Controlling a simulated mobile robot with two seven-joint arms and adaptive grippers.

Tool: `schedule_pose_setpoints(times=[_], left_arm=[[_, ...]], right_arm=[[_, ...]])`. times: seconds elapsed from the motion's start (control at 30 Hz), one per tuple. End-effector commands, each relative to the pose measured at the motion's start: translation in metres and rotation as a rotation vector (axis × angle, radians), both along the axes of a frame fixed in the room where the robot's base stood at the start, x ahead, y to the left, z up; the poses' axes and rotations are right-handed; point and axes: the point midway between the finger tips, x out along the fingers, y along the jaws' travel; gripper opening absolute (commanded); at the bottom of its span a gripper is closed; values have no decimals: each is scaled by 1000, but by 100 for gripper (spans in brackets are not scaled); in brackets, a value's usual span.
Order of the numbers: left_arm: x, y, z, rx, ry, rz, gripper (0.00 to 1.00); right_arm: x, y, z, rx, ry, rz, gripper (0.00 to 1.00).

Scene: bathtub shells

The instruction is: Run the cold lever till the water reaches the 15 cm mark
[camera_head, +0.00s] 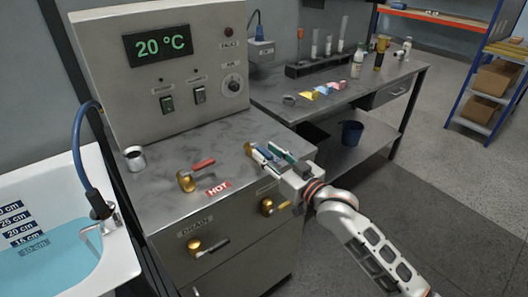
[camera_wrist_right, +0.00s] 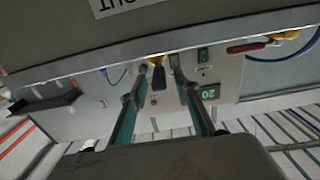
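The cold lever, with a blue handle (camera_head: 266,152) and brass body (camera_head: 249,148), stands on the counter right of the HOT label. My right gripper (camera_head: 271,157) is at this lever, its fingers apart on either side of the handle; contact cannot be told. In the wrist view the brass body (camera_wrist_right: 158,76) shows between the fingertips (camera_wrist_right: 158,72). The tub (camera_head: 122,240) at left holds blue water (camera_head: 55,262). Its surface lies near the lower edge of the 15 cm mark (camera_head: 28,239); the 10 cm mark is underwater. Flow from the spout (camera_head: 92,228) is unclear. My left gripper is not seen.
The red-handled hot lever (camera_head: 198,169) is left of the cold one. A metal cup (camera_head: 134,158) stands at the counter's left. The drain lever (camera_head: 205,248) and another brass lever (camera_head: 271,207) are on the front. The panel (camera_head: 180,75) reads 20 °C.

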Motion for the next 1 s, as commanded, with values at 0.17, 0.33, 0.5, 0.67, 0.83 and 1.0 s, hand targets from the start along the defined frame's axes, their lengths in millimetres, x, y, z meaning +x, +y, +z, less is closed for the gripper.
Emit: schedule_pose_setpoints(times=[0.17, 0.33, 0.5, 0.67, 0.83, 1.0], left_arm=[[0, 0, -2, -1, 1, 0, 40], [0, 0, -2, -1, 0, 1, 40], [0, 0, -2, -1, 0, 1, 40], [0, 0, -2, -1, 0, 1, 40], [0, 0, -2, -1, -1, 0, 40], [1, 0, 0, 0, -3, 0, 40]], right_arm=[[13, 9, 0, 0, 0, 0, 31], [15, 11, 0, 0, 0, 0, 31], [15, 11, 0, 0, 0, 0, 25], [15, 11, 0, 0, 0, 0, 0], [15, 10, 0, -1, 1, 0, 0], [15, 7, 0, -2, 0, -1, 0]])
